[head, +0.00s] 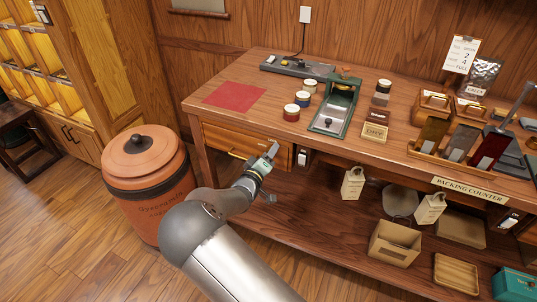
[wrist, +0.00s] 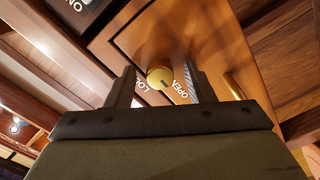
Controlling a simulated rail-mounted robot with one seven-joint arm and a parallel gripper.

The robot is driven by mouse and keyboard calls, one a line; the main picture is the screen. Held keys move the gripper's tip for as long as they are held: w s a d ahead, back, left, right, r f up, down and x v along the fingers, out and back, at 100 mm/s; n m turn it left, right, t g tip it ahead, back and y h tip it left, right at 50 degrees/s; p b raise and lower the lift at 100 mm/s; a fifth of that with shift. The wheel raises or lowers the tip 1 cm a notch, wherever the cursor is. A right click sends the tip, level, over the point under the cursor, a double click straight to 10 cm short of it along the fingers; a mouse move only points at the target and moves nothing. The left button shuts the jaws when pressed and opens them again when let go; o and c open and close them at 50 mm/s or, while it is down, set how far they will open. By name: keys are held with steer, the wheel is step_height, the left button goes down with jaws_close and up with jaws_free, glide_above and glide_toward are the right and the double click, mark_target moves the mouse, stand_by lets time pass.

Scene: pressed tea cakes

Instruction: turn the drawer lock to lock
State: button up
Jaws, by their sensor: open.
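The drawer lock (wrist: 157,76) is a round brass disc on the wooden drawer front (wrist: 150,40) in the wrist view. A short dark mark on its lower right side lies toward the OPEN label (wrist: 179,91); the partly hidden lock label (wrist: 141,85) is on the other side. My gripper (wrist: 160,84) is open, with one finger on each side of the lock; I cannot tell whether they touch it. In the head view my gripper (head: 270,153) is at the right part of the drawer front (head: 222,137) and hides the lock.
A brass drawer handle (head: 243,155) is left of my gripper. A switch (head: 302,158) is just to its right, under the counter top (head: 240,115). A terracotta bin (head: 146,170) stands at left.

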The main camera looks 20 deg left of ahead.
steer(key=c, duration=1)
steer(key=shift+m+b, duration=0.3)
steer(key=shift+b, duration=0.15)
steer(key=m+b, duration=1.7)
steer(key=shift+m+b, duration=0.3)
steer(key=shift+b, duration=0.05)
